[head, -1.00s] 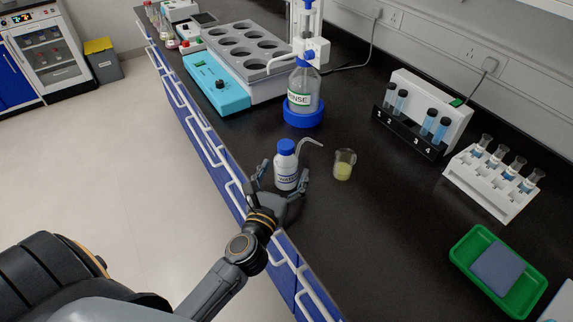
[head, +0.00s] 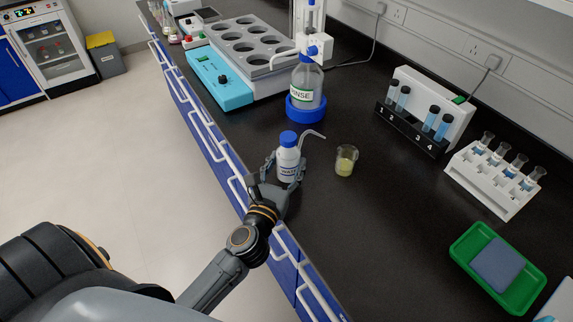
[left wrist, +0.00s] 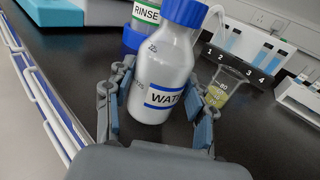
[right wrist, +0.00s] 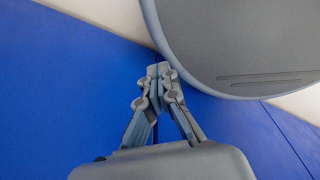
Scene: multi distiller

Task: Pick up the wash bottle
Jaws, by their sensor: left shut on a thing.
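The wash bottle (head: 288,158) is white with a blue cap, a bent spout and a "WATER" label. It is near the front edge of the black bench. My left gripper (head: 285,168) is shut on it, one finger on each side of the body. In the left wrist view the bottle (left wrist: 163,80) fills the space between the fingers (left wrist: 160,110). I cannot tell whether its base touches the bench. My right gripper (right wrist: 158,72) shows in the right wrist view, shut and empty, in front of a blue surface.
A beaker with yellow liquid (head: 346,161) stands close to the bottle's right. A rinse bottle (head: 306,87) in a blue ring stands behind. A tube rack (head: 410,130), a white flask rack (head: 485,188) and a green tray (head: 462,246) are to the right. Bench is clear in front of the beaker.

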